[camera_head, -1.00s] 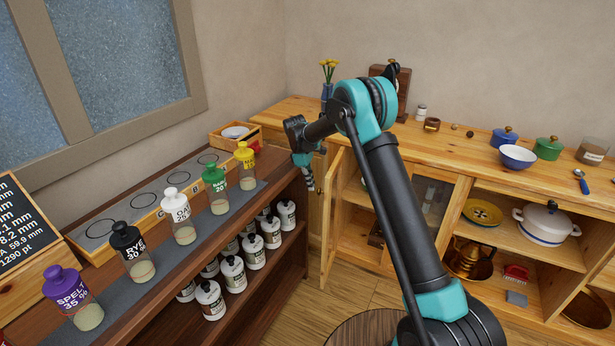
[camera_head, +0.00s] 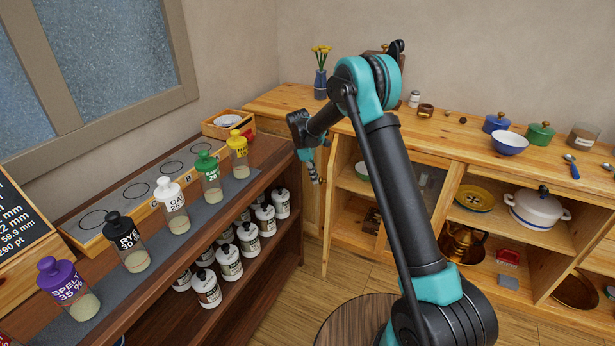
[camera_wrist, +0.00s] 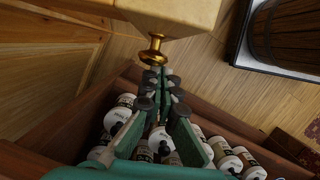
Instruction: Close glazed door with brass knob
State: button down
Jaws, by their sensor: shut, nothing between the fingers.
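The glazed door (camera_head: 335,200) of the wooden cabinet stands open in the head view, seen nearly edge-on, so its pane is hard to make out. Its brass knob (camera_wrist: 156,50) shows in the wrist view on the pale wood of the door. My gripper (camera_head: 318,178) is beside the door's left side in the head view. In the wrist view its shut fingers (camera_wrist: 158,76) point at the knob, just below it, with nothing between them. I cannot tell whether the fingertips touch the knob.
A dark shelf unit (camera_head: 262,262) with several bottles stands close on the left, below my gripper. The cabinet counter (camera_head: 450,140) holds pots and a bowl. Floor between shelf and cabinet is clear.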

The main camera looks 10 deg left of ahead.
jog(key=w+d+n+t, duration=0.2)
jog(key=d+n, duration=0.6)
jog(key=d, duration=1.1)
jog(key=w+d+n, duration=0.1)
jog(key=w+d, duration=0.9)
jog(key=d, duration=0.1)
jog(key=shift+w+d+y, duration=0.15)
jog(key=shift+w+y, duration=0.25)
